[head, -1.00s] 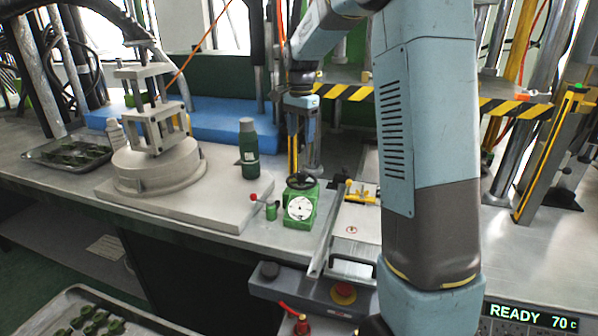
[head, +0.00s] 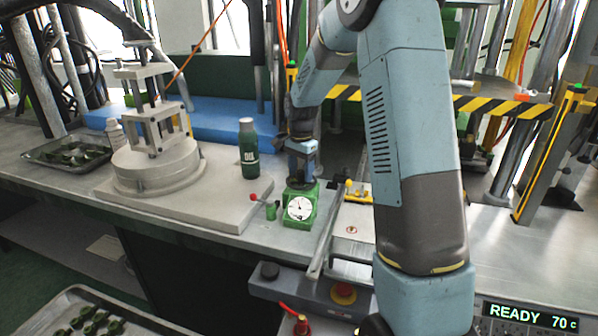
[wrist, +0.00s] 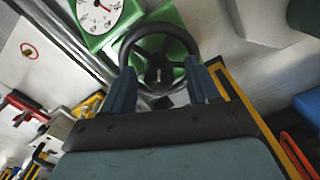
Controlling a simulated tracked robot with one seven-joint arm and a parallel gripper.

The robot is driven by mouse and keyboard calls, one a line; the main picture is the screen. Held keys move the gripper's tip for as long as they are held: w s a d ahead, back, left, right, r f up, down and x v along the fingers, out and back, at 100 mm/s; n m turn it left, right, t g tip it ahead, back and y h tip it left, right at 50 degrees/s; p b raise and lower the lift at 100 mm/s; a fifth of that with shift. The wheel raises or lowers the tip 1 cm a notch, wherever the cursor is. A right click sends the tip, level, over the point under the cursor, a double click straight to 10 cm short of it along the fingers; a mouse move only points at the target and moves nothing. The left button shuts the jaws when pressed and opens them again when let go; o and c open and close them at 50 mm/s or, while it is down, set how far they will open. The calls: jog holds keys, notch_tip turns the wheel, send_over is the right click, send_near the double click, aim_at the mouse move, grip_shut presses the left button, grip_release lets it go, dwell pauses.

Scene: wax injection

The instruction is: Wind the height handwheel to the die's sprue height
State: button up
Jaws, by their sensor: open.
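The black handwheel (wrist: 160,58) has a round rim and spokes and sits on a green box (head: 301,216) with a white dial (head: 299,208). The dial also shows in the wrist view, at the top left. In the wrist view my gripper (wrist: 162,84) is open, with its two blue fingers either side of the handwheel's near part. I cannot tell whether they touch the rim. In the head view my gripper (head: 299,168) points down onto the box and hides most of the handwheel. The dial's reading is too small to tell. I cannot tell which thing is the die.
A small red-knobbed lever (head: 253,197) stands left of the box. A green oil bottle (head: 249,150) and a grey metal frame (head: 154,130) on a round base stand further left. A yellow-handled fixture (head: 357,192) lies close on the right. A display (head: 531,316) reads READY 70 C.

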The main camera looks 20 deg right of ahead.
jog(key=shift+c, duration=0.4)
jog(key=c, duration=0.9)
jog(key=shift+a, duration=0.1)
jog(key=shift+c, duration=0.3)
